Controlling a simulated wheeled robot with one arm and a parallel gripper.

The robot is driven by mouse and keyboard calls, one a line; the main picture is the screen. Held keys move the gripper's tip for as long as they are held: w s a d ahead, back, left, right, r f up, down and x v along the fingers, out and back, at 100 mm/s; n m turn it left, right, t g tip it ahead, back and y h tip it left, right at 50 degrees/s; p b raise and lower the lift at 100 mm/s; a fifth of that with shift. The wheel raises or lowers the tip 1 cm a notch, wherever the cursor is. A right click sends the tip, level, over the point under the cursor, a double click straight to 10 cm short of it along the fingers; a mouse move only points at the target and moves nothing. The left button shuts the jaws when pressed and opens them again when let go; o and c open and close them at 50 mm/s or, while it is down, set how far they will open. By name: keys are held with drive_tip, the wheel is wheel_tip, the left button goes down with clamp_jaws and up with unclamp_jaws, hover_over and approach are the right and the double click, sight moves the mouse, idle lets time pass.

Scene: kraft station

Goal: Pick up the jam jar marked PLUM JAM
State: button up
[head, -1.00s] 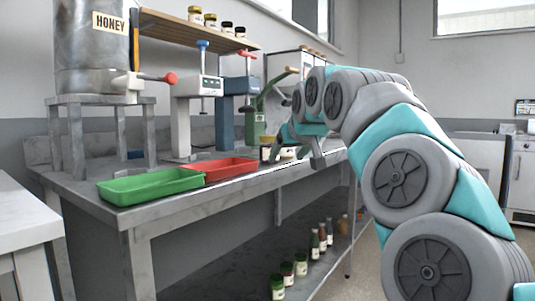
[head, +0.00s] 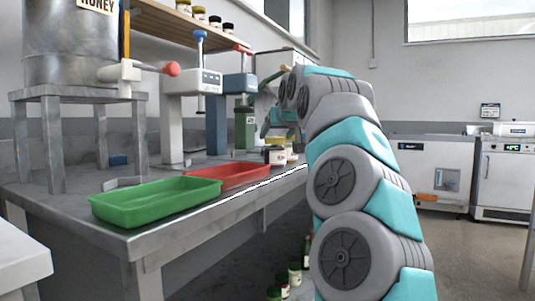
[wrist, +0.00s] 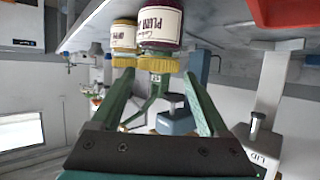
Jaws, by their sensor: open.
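The plum jam jar (wrist: 160,25) shows upside down at the top of the wrist view. It has dark purple contents, a cream label whose legible part reads PLUM, and a yellow-gold lid. My gripper (wrist: 158,76) is open, and its two green fingers point toward the lid. The jar appears just beyond the fingertips and not held. In the head view small jars (head: 276,155) stand on the bench beyond the red tray, near the end of my arm; their labels are too small to read there.
A second jar (wrist: 124,38) with amber contents stands right beside the plum jar. A green tray (head: 155,203) and a red tray (head: 228,177) lie on the bench. Dispensing machines (head: 191,100) stand behind them. More jars (head: 294,273) sit on the lower shelf.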

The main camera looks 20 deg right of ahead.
drive_tip(key=shift+p+x, duration=0.7)
drive_tip(key=shift+x, duration=2.6)
drive_tip(key=shift+w+d+f, duration=0.1)
drive_tip(key=shift+w+f, duration=0.1)
drive_tip(key=shift+w, duration=0.2)
clamp_jaws()
